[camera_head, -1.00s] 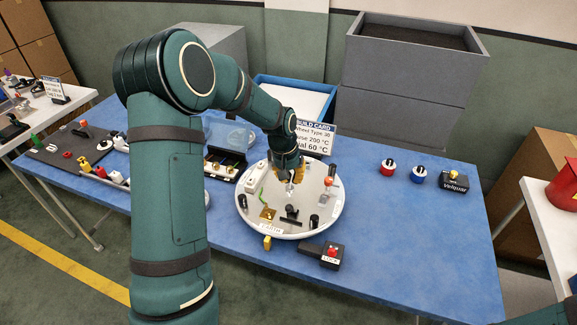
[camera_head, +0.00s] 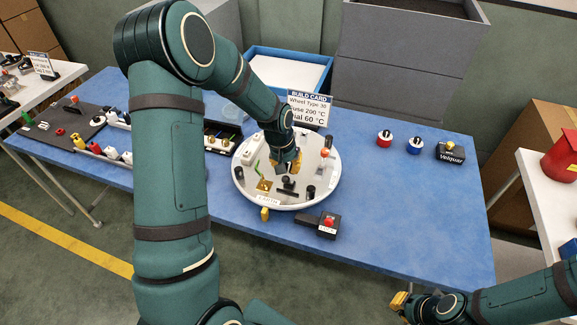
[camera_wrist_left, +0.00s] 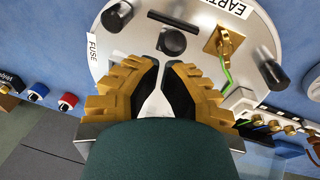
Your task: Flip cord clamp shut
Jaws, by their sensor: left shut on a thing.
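A round white board (camera_head: 240,183) lies on the blue table. On it, a black part with a rounded top and a flat bar, which looks like the cord clamp (camera_head: 288,184), stands near the front middle. It also shows in the left wrist view (camera_wrist_left: 172,42). My left gripper (camera_head: 286,169) reaches down over the board. Its yellow fingers with black pads converge at the near side of the black part, and the tips are shut. The exact gripped spot is hidden. My right gripper (camera_head: 399,300) is at the lower right, away from the table; its fingers show too small to judge.
A green wire, a brass earth terminal (camera_wrist_left: 222,42) and black posts stand on the board. A black box with a red button (camera_head: 328,224) lies in front of it. The build card (camera_head: 310,107) stands behind. Red and blue knobs (camera_head: 384,139) are at right; the table's front right is clear.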

